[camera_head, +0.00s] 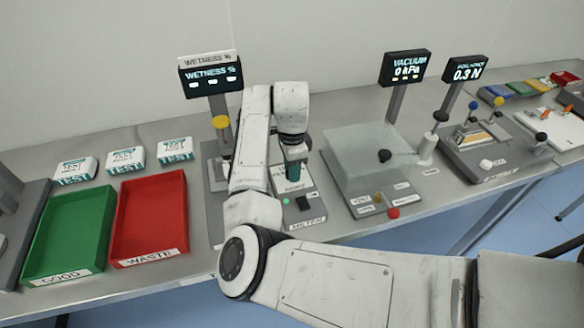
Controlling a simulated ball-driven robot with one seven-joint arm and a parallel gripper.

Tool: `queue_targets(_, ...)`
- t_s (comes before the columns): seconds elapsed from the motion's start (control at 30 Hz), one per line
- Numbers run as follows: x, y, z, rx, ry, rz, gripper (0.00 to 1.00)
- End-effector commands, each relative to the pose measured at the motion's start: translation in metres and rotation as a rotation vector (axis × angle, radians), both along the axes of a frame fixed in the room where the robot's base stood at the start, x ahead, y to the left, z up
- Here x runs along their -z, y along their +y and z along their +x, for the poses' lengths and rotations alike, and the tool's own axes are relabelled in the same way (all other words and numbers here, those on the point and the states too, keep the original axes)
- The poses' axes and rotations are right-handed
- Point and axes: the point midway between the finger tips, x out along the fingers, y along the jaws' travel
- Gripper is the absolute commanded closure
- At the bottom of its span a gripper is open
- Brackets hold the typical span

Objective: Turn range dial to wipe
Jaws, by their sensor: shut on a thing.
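My gripper (293,170) points down over the small grey control panel (312,220) of the wetness station. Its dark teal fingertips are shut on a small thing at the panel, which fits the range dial. The dial itself is hidden by the fingers, so its setting cannot be read. A black knob (303,203) and a small green light (286,201) show on the panel just below the fingers. The panel's labels are too small to read surely. The wetness display (211,76) stands behind on a post, with short dashes lit under its title.
A green GOOD tray (24,270) and a red WASTE tray (182,218) lie left, with several TEST packs (174,150) behind. A clear vacuum chamber (350,160) stands close right of my gripper.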

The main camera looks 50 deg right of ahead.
Motion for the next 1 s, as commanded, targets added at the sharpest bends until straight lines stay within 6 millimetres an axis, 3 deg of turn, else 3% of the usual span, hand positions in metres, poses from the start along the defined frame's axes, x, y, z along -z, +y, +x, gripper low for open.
queue_targets(0.73, -0.0011, 0.0000, 0.0005, 0.085, -0.002, -0.002, 0.95)
queue_targets(0.77, -0.0011, 0.0000, 0.0005, 0.085, -0.002, -0.002, 0.62)
queue_targets(1.0, -0.0006, 0.0001, 0.0002, 0.084, -0.002, -0.001, 0.39)
